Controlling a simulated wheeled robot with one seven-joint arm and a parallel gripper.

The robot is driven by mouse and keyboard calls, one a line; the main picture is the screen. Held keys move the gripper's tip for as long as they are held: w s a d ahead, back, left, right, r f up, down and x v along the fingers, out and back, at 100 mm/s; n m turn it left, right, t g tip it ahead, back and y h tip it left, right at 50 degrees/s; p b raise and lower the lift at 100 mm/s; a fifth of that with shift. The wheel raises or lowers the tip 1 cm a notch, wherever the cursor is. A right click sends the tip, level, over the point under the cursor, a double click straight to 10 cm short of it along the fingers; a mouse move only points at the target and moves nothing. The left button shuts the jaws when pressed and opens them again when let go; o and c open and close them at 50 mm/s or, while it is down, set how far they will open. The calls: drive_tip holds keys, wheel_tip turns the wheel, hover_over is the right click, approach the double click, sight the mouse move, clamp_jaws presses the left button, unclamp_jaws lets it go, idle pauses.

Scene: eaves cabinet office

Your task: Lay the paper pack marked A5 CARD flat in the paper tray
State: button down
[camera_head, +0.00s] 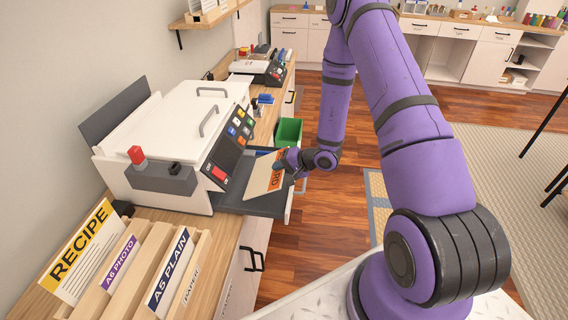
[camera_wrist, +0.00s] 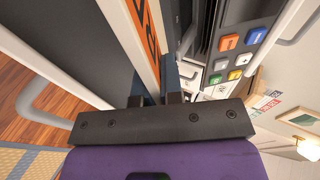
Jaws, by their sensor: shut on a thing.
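My gripper (camera_head: 288,160) is shut on a cream paper pack (camera_head: 262,176) with an orange label strip. Only part of the label's lettering shows in the head view, so I cannot read all of it. The pack is tilted, standing up from the gripper, over the dark grey tray (camera_head: 250,205) at the front of the white machine (camera_head: 190,130). I cannot tell whether its lower edge touches the tray. In the wrist view the pack (camera_wrist: 130,35) rises from between the fingers (camera_wrist: 160,98), with its orange label facing right.
A wooden rack holds packs marked A6 PHOTO (camera_head: 118,264) and A5 PLAIN (camera_head: 168,270), beside a RECIPE card (camera_head: 80,253). A green bin (camera_head: 289,131) stands behind the tray. A red button (camera_head: 137,154) and coloured keys (camera_head: 238,125) are on the machine. Floor to the right is open.

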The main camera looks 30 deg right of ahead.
sight(257, 174)
drive_tip(key=shift+w+a+f, duration=0.2)
drive_tip(key=shift+a+f, duration=0.1)
drive_tip(key=shift+f, duration=0.15)
drive_tip(key=shift+w+a+f, duration=0.2)
drive_tip(key=shift+a+f, duration=0.1)
drive_tip(key=shift+f, duration=0.15)
drive_tip(key=shift+a+x, duration=0.25)
drive_tip(key=shift+x, duration=1.85)
drive_tip(key=shift+w+a+f, duration=0.1)
drive_tip(key=shift+w+a, duration=0.25)
drive_tip(key=shift+a, duration=0.2)
drive_tip(key=shift+w+a, duration=0.3)
drive_tip(key=shift+a, duration=0.3)
drive_tip(key=c, duration=0.6)
unclamp_jaws()
drive_tip(key=shift+s+d+r, duration=0.85)
drive_tip(key=shift+s+r, duration=0.05)
drive_tip(key=shift+r, duration=0.9)
drive_tip(key=shift+s+d+r, duration=0.9)
drive_tip(key=shift+r, duration=0.85)
drive_tip(key=shift+s+d+r, duration=0.85)
drive_tip(key=shift+s+r, duration=0.05)
drive_tip(key=shift+r, duration=0.9)
